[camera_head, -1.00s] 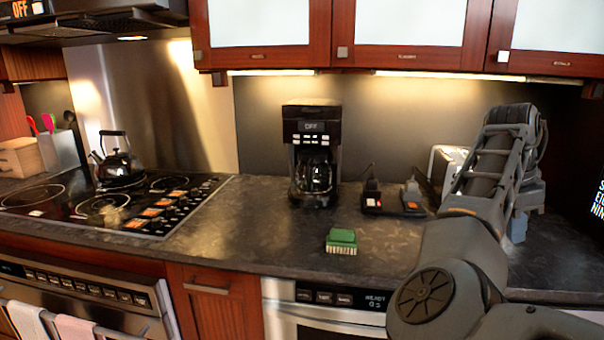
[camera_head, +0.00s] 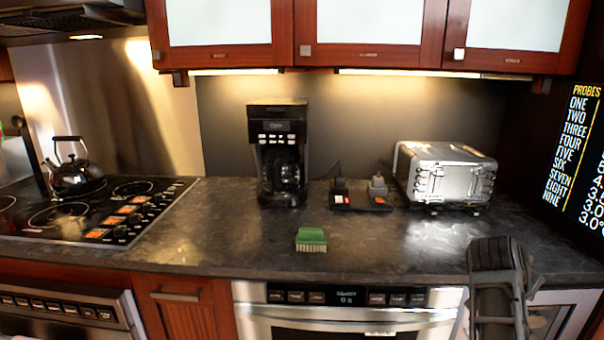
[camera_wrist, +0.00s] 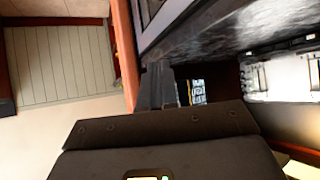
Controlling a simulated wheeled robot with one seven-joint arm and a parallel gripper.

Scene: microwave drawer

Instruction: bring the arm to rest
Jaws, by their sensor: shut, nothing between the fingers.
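My arm (camera_head: 497,285) shows in the head view at the lower right, low in front of the counter's front edge. My gripper (camera_wrist: 162,75) shows in the wrist view as a dark shape. It is shut with nothing held, and no object touches it. In the head view I cannot make out its fingers. The microwave drawer (camera_head: 345,318) sits under the counter with a lit display strip and looks closed.
The counter (camera_head: 390,240) carries a green sponge-like block (camera_head: 311,239), a coffee maker (camera_head: 281,150), a silver toaster (camera_head: 446,174) and a small dark socket unit (camera_head: 360,195). A kettle (camera_head: 73,168) stands on the cooktop. A dark screen (camera_head: 578,150) is at far right.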

